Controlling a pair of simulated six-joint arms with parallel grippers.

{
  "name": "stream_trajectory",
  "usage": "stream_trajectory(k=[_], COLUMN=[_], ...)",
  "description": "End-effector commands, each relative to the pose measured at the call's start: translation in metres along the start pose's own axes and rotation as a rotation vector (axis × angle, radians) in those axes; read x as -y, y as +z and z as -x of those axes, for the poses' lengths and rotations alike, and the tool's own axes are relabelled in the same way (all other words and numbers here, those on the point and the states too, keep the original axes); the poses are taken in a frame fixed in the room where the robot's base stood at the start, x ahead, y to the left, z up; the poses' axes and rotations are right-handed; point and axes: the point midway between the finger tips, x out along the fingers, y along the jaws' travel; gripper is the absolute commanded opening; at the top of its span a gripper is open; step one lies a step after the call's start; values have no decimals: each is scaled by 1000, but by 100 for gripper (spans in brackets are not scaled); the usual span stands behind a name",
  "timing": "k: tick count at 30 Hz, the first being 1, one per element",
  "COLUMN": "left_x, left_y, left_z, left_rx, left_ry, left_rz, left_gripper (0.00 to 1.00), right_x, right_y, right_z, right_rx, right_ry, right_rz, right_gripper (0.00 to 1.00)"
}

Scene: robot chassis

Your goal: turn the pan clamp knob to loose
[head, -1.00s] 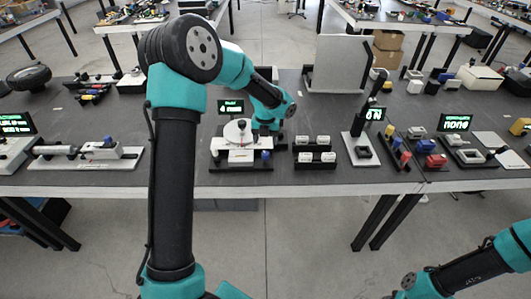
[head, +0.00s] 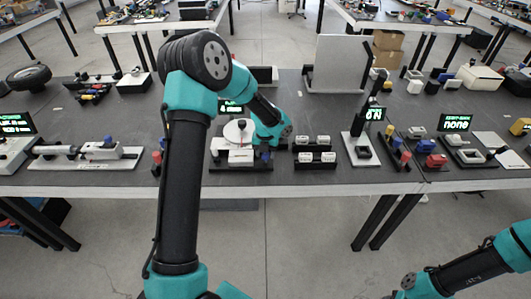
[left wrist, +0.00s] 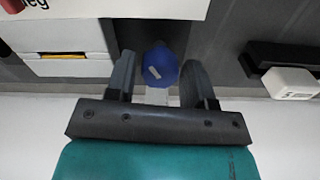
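The pan unit (head: 225,165) stands near the table's front edge, with a white round disc (head: 238,131) and a small lit display (head: 229,106) behind it. A blue knob (left wrist: 160,66) with a pale mark sits at its right front, and it shows small in the head view (head: 266,156). My left gripper (left wrist: 157,75) is open, with one finger on each side of the blue knob. Gaps show between knob and fingers. In the head view my left wrist mostly hides the fingers. My right gripper is out of view; only part of that arm shows.
A black rack with white blocks (head: 317,158) stands just right of the pan unit. A slide fixture (head: 85,155) and a red-topped piece (head: 156,157) stand to the left. An upright grey panel (head: 338,62) stands behind. The table's front edge (head: 300,189) is close.

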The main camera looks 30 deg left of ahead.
Motion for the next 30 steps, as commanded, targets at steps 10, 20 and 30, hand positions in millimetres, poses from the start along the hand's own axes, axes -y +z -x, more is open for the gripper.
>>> stream_trajectory(k=[10,20,30], left_x=[0,0,0], left_y=[0,0,0], left_z=[0,0,0], left_rx=[0,0,0], left_ry=[0,0,0], left_rz=[0,27,190], left_gripper=[15,14,14], right_x=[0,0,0], right_y=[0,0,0], right_z=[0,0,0], right_rx=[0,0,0], right_ry=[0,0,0], right_rz=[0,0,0], right_gripper=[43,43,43])
